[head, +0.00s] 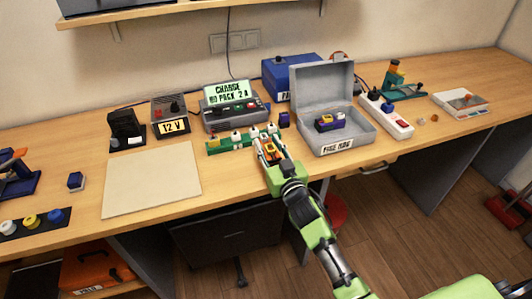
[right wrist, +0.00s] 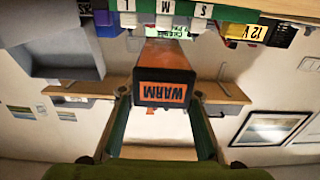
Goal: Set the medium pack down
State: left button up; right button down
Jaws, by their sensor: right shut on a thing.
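My right gripper (head: 266,148) is shut on an orange and dark pack (head: 270,151) at the front of the green rack (head: 222,146). In the right wrist view, the picture is upside down and the pack (right wrist: 163,75) sits between the fingers (right wrist: 160,125); its end face reads WARM. Beyond the pack, the rack edge carries the letters L, M and S, with M (right wrist: 165,6) nearest in line with the pack. I cannot tell whether the pack touches the rack or bench. My left gripper is not in view.
The charger (head: 233,103) reads "CHARGE NO PACK 2 A". A pale mat (head: 150,180) lies clear at left.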

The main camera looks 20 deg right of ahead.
aim_at(266, 150)
jog(key=shift+w+f, duration=0.35)
jog(key=shift+w, duration=0.1)
jog(key=f, duration=0.1)
jog(key=w+f, duration=0.1)
jog(key=f, duration=0.1)
jog(key=shift+a, duration=0.15)
jog(key=shift+f, duration=0.4)
jog(key=shift+f, duration=0.15)
jog(key=c, duration=1.8)
grip_release()
jog(key=shift+s+f, duration=0.1)
jog(key=shift+f, duration=0.1)
jog(key=o, duration=0.3)
